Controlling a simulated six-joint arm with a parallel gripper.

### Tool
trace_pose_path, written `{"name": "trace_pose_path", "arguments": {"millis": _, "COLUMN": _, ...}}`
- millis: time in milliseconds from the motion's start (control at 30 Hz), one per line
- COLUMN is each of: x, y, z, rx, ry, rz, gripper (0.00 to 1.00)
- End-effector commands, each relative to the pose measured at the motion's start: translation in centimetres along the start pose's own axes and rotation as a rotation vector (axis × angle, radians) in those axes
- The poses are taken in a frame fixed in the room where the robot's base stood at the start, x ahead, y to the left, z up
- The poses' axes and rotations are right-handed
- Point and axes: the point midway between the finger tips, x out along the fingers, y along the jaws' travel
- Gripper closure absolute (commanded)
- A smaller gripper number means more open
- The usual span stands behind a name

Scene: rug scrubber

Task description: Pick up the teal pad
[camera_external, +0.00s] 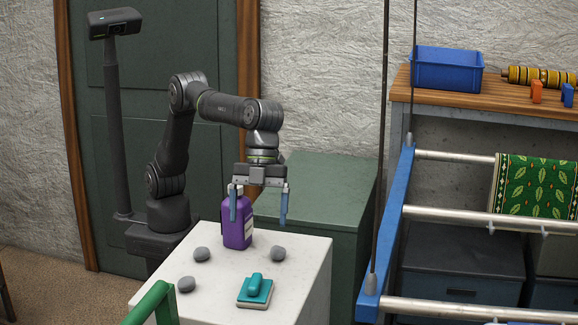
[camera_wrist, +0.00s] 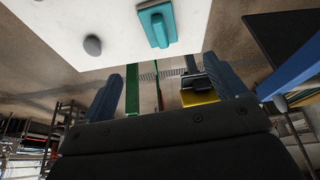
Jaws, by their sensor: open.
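The teal pad (camera_external: 254,291) lies on the white table top (camera_external: 315,262) near its front right edge, with a raised rounded grip on top. The pad also shows in the wrist view (camera_wrist: 160,25) at the top, beyond my fingertips. My gripper (camera_external: 259,212) is open and empty. It hangs with blue fingers pointing down above the back of the table, behind the pad and well apart from it. In the wrist view the two fingers of my gripper (camera_wrist: 167,93) are spread wide with nothing between them.
A purple bottle (camera_external: 236,227) stands close to my left finger. Several grey stones (camera_external: 278,254) lie around the table top. A green rail (camera_external: 152,303) crosses the front left corner. A blue and metal rack (camera_external: 388,230) stands to the right. The table's middle is clear.

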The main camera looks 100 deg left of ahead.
Motion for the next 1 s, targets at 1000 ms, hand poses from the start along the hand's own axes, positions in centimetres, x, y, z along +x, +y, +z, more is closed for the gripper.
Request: {"name": "trace_pose_path", "arguments": {"millis": 1000, "x": 15.1, "y": -0.1, "z": -0.1, "rx": 0.002, "ry": 0.0, "rz": 0.002, "gripper": 0.11}}
